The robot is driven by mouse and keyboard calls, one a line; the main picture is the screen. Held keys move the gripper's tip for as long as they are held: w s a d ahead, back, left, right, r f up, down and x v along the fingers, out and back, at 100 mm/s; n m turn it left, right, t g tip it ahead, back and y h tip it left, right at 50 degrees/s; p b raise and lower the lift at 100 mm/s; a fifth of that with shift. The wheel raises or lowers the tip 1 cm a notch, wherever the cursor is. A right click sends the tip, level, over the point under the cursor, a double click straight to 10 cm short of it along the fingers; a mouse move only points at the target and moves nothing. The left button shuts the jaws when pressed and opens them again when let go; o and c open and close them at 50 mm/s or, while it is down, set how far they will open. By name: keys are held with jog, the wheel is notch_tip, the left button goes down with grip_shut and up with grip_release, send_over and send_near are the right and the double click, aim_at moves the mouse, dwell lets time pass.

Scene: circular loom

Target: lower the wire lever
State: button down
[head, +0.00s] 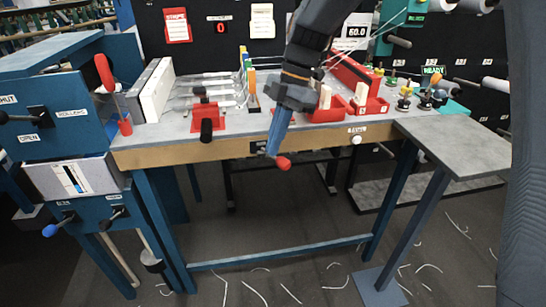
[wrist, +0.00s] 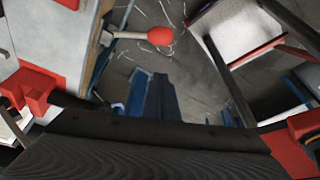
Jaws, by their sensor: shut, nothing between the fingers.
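A lever with a red knob (head: 283,162) sticks out from the front edge of the loom table; I take it as the wire lever, but its label is not readable. In the wrist view its pale rod and red knob (wrist: 160,36) point right from the table edge. My gripper (head: 273,152) hangs in front of the table edge, pointing down, with its blue fingers shut and empty. In the head view the fingertips overlap the lever and hide most of its rod. In the wrist view the fingers (wrist: 150,85) are apart from the knob, which lies beyond their tips.
A red bracket with a black handle (head: 206,130) stands on the table (head: 160,140) to the left. A white knob (head: 357,140) sits on the front edge to the right. A blue cabinet with levers (head: 60,125) stands left. The floor below is open, with scattered wire scraps.

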jog(key=shift+a+v, duration=0.15)
jog(key=shift+v, duration=1.15)
jog(key=shift+a+v, duration=0.15)
jog(key=shift+v, duration=1.1)
jog(key=s+d+f+m+t+h, duration=0.1)
jog(key=s+d+f+m, duration=0.5)
jog(key=m, duration=0.7)
jog(key=s+d+f+m+t+h, duration=0.1)
jog(key=s+d+f+m+h, duration=0.1)
jog(key=s+d+f+m, duration=0.4)
jog(key=s+d+m, duration=0.5)
jog(key=d+m, duration=0.1)
jog(key=d, duration=0.3)
jog(key=shift+s+f+m+t, duration=0.2)
jog(key=shift+m+t, duration=0.1)
jog(key=shift+m, duration=0.1)
jog(key=shift+d, duration=0.1)
